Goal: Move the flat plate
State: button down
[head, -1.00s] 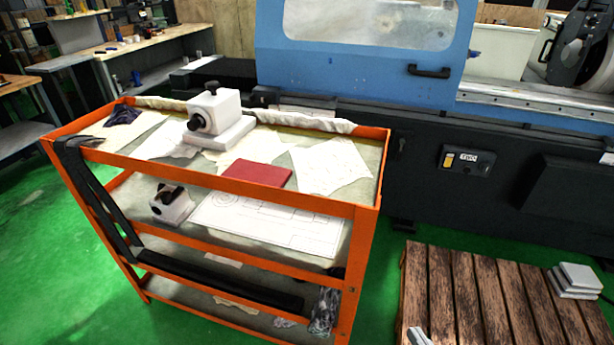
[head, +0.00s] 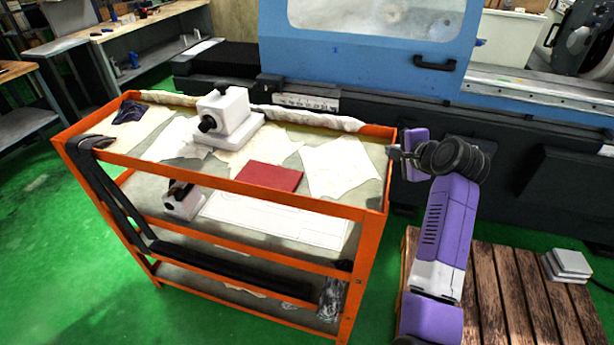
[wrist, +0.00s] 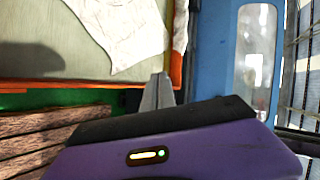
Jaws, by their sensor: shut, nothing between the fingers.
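A flat dark-red plate (head: 269,177) lies on the top shelf of the orange cart (head: 215,184), near its front edge. Several flat grey plates (head: 567,265) are stacked on the wooden pallet at the right. My gripper (head: 391,152) is at the cart's right end, to the right of the red plate and apart from it. In the wrist view its fingers (wrist: 159,84) are shut and empty beside the cart's orange edge. Neither the red plate nor the grey stack shows in the wrist view.
A white block-shaped device (head: 224,115) stands behind the red plate, with papers and cloths around it. White paper (head: 340,167) lies between the plate and my gripper. The blue grinder (head: 370,60) rises behind the cart. The wooden pallet (head: 500,290) is at lower right.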

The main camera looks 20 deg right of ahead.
jog(key=a+m+g+y, duration=0.1)
jog(key=a, duration=0.1)
jog(key=a+f+m+g+y, duration=0.1)
jog(key=a, duration=0.1)
jog(key=a+m+g+y, duration=0.1)
jog(key=a+y, duration=0.1)
jog(key=shift+s+a+f, duration=0.1)
jog(key=shift+s+f, duration=0.1)
jog(key=shift+f, duration=0.2)
jog(key=s+a+r+m+g+y, duration=0.2)
jog(key=s+a+m+g+y, duration=0.15)
jog(key=a, duration=0.35)
jog(key=b, duration=0.9)
send_near(296, 189)
jog(key=shift+y, duration=0.45)
jog(key=d+f, duration=0.1)
jog(key=s+d+f, duration=0.1)
jog(key=f, duration=0.1)
jog(key=shift+d+f, duration=0.1)
jog(key=shift+d, duration=0.05)
jog(key=w+a, duration=0.1)
jog(key=w+a+f, duration=0.1)
jog(key=a, duration=0.1)
jog(key=shift+w+a+f+p, duration=0.15)
jog(key=shift+w+a+p, duration=0.05)
jog(key=shift+a+p, duration=0.1)
jog(key=shift+w+a+f, duration=0.1)
jog(key=shift+w+a, duration=0.4)
jog(key=shift+a, duration=0.15)
